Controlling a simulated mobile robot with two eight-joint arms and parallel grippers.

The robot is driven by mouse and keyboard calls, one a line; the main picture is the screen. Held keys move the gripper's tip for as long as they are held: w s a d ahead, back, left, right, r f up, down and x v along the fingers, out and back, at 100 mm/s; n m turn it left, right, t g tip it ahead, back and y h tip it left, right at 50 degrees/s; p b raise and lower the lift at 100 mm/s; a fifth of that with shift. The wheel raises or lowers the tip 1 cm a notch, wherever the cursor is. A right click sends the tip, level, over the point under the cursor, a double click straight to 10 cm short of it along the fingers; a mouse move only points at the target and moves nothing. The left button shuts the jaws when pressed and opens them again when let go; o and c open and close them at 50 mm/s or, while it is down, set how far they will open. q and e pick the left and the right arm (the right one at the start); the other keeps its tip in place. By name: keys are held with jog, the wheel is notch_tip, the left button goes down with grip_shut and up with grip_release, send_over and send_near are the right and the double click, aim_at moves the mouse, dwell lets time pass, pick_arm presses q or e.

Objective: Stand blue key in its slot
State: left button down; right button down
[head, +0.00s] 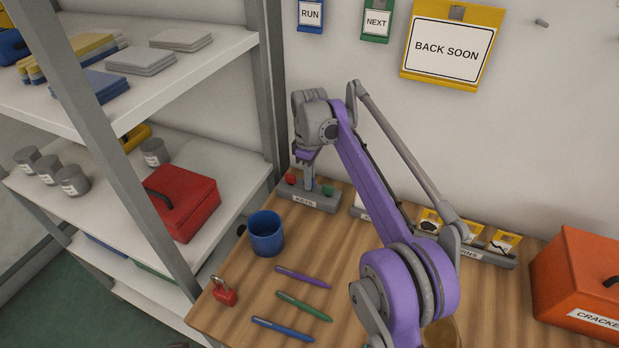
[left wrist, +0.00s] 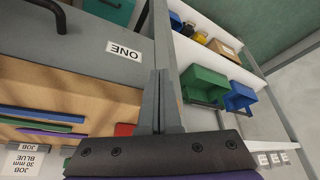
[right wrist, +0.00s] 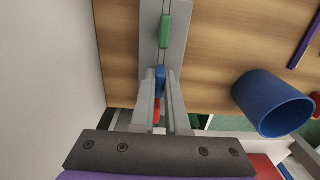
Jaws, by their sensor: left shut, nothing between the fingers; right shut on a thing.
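The grey key rack (head: 306,200), labelled KEYS, stands at the back left of the wooden table. A red key (head: 291,179) and a green key (head: 328,190) stand in it. My right gripper (head: 308,178) points down over the rack between them. In the right wrist view, its fingers (right wrist: 160,82) are shut on the blue key (right wrist: 160,76), in line with the green key (right wrist: 165,31) and red key (right wrist: 157,112). I cannot tell whether the blue key's lower end is in its slot. My left gripper (left wrist: 158,74) is shut and empty, away from the rack.
A blue mug (head: 266,234) stands in front of the rack. A red padlock (head: 224,291) and purple, green and blue pens lie nearer. An orange box (head: 585,280) is at the right. A shelf unit (head: 190,130) stands at the left, close to my right gripper.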

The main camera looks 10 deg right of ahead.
jog(key=shift+f, duration=0.4)
dwell(0.5)
jog(key=shift+c, duration=1.8)
grip_release()
jog(key=shift+r, duration=0.15)
jog(key=shift+r+p, duration=2.9)
jog(key=shift+r, duration=1)
